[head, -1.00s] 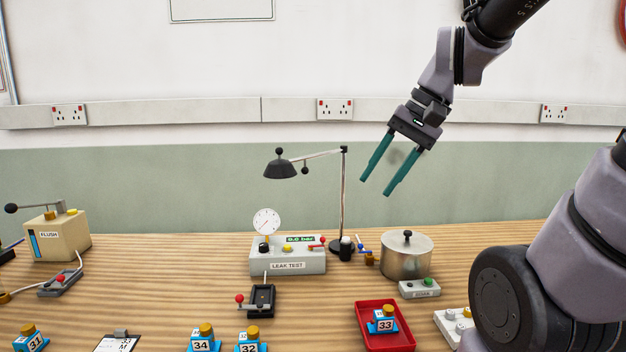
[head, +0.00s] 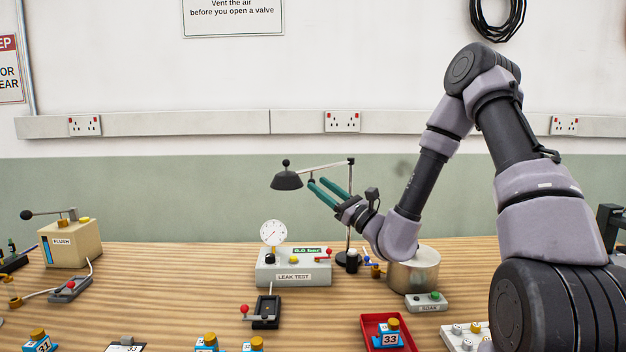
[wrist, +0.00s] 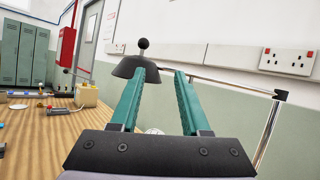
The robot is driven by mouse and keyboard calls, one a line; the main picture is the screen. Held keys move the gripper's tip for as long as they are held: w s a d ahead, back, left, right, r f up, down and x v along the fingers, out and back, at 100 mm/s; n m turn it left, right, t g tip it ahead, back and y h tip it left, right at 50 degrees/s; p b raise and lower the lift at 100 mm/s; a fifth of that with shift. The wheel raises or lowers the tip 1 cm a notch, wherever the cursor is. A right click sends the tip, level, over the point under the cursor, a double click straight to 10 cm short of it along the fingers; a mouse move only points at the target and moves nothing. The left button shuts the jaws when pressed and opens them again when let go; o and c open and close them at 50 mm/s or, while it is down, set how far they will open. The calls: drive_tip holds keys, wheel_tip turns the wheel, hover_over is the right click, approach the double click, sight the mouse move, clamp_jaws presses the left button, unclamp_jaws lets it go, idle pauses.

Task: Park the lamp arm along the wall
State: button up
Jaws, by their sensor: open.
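The desk lamp has a black shade (head: 287,180) with a ball knob on top, a thin lamp arm (head: 328,165) and an upright post (head: 350,220) at the right end of the arm. The lamp arm points left from the post, above the leak test box. My gripper (head: 317,187) is open and empty, with teal fingers reaching left, just below the lamp arm and right of the shade in the head view. In the wrist view, the shade (wrist: 136,69) shows beyond the fingertips, and the lamp arm (wrist: 235,84) runs behind the right finger. I cannot tell whether a finger touches the lamp.
The leak test box (head: 292,268) with its gauge stands below the lamp. A metal pot (head: 413,270) stands under my wrist at the right. The flush box (head: 70,243) is at the left. A socket trunking (head: 220,124) runs along the wall behind.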

sight(312, 179)
drive_tip(key=w+d+f+m+t+h, duration=0.3)
drive_tip(key=f+m+t+h, duration=0.1)
drive_tip(key=m+h, duration=0.1)
drive_tip(key=x, duration=1)
drive_tip(key=shift+w+a, duration=0.25)
drive_tip(key=shift+w, duration=0.05)
drive_tip(key=shift+c, duration=0.3)
clamp_jaws()
idle(0.5)
